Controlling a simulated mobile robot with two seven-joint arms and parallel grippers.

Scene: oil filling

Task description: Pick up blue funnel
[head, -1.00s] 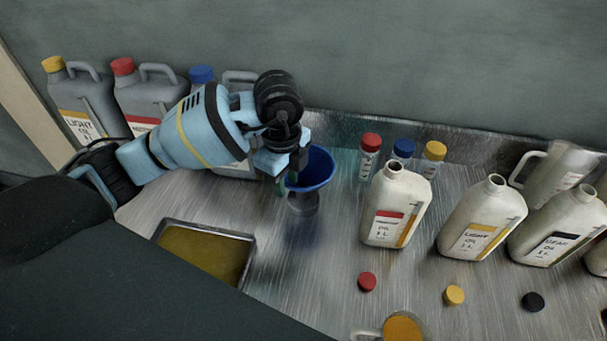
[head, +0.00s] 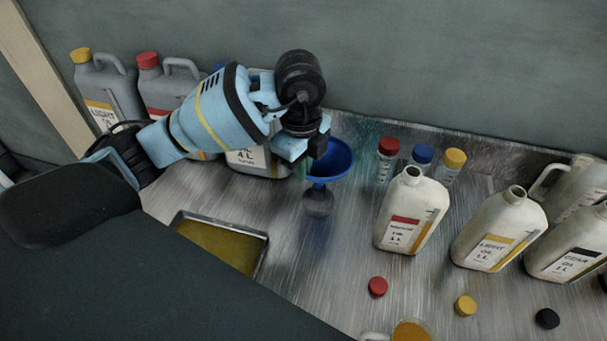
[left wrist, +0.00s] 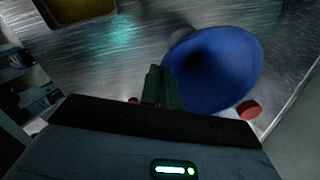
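The blue funnel (head: 334,160) is in the middle of the head view, with its wide mouth up and tilted. My left gripper (head: 306,166) is at the funnel's left rim, with its fingers closed on the rim. The funnel appears raised, with its blue stem showing above a small grey stand (head: 318,201). In the left wrist view, the gripper's fingers (left wrist: 161,86) are close together at the edge of the funnel (left wrist: 215,70). The stand is mostly hidden there. My right gripper is not in view.
A tray of yellowish oil (head: 222,246) lies left of the stand. Grey canisters (head: 110,92) stand by the back wall. White bottles (head: 411,212) and capped vials (head: 387,160) stand to the right. Loose caps (head: 377,287) and an oil cup (head: 411,331) lie in front.

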